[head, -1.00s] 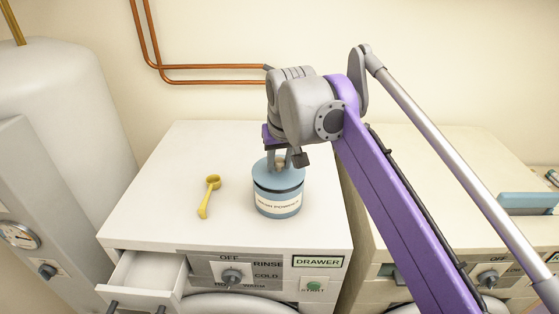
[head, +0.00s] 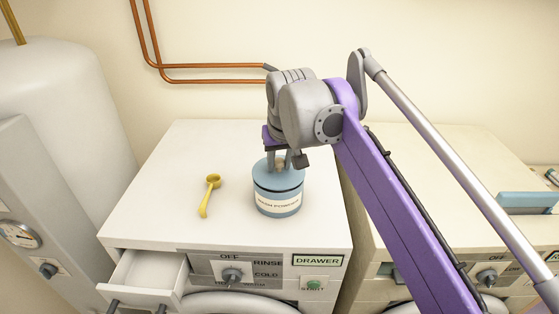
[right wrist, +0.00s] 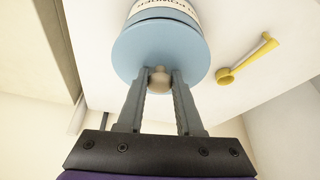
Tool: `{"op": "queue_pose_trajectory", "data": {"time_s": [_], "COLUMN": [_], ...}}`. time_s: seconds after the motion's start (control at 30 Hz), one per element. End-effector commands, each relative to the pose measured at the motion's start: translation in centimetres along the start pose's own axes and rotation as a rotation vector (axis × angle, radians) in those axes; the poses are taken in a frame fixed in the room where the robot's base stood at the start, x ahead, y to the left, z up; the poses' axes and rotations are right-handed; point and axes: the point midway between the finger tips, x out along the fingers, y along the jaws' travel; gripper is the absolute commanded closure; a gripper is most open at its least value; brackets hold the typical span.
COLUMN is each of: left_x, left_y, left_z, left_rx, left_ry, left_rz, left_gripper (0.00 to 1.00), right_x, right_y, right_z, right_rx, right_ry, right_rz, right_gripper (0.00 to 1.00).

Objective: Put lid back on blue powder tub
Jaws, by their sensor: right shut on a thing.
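The blue powder tub (head: 278,202) stands upright on top of the left washing machine, its white label facing front. Its blue lid (head: 262,178) sits on the tub's top, and no clear gap shows between them now. The lid (right wrist: 135,50) also shows in the right wrist view, with a pale knob (right wrist: 159,78) at its middle. My right gripper (head: 279,163) is above the tub, pointing down. Its fingers (right wrist: 160,82) are shut on the lid's knob, one on each side. My left gripper is not in view.
A yellow scoop (head: 209,195) lies on the washer top (head: 150,205) left of the tub. An open drawer (head: 147,275) sticks out at the washer's front left. A second machine (head: 420,175) stands to the right, with a blue object (head: 527,202) on it. Copper pipes (head: 210,80) run along the wall.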

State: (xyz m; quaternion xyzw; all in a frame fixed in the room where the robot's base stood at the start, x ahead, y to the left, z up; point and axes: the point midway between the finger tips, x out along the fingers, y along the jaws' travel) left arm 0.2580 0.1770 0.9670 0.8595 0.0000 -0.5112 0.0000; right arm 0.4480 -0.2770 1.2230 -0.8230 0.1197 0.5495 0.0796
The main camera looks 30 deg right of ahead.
Motion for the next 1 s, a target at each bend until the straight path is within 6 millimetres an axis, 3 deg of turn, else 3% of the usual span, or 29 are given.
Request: {"op": "queue_pose_trajectory", "data": {"time_s": [0.33,0.37,0.53,0.77,0.9,1.0], "left_x": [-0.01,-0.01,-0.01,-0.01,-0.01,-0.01], "left_y": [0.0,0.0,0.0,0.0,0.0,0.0], "left_z": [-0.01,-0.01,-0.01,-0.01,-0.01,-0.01], "left_rx": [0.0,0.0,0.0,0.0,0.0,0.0], "left_ry": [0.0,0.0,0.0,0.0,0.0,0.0], "left_rz": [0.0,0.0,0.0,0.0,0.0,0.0], "left_gripper": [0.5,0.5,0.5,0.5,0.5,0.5], "right_x": [0.01,0.01,0.01,0.01,0.01,0.01], "right_y": [0.0,0.0,0.0,0.0,0.0,0.0], "right_z": [0.01,0.01,0.01,0.01,0.01,0.01], "right_rx": [0.0,0.0,0.0,0.0,0.0,0.0], "right_ry": [0.0,0.0,0.0,0.0,0.0,0.0], "right_rz": [0.0,0.0,0.0,0.0,0.0,0.0], "right_gripper": [1.0,0.61,0.31,0.28,0.03,0.0]}}
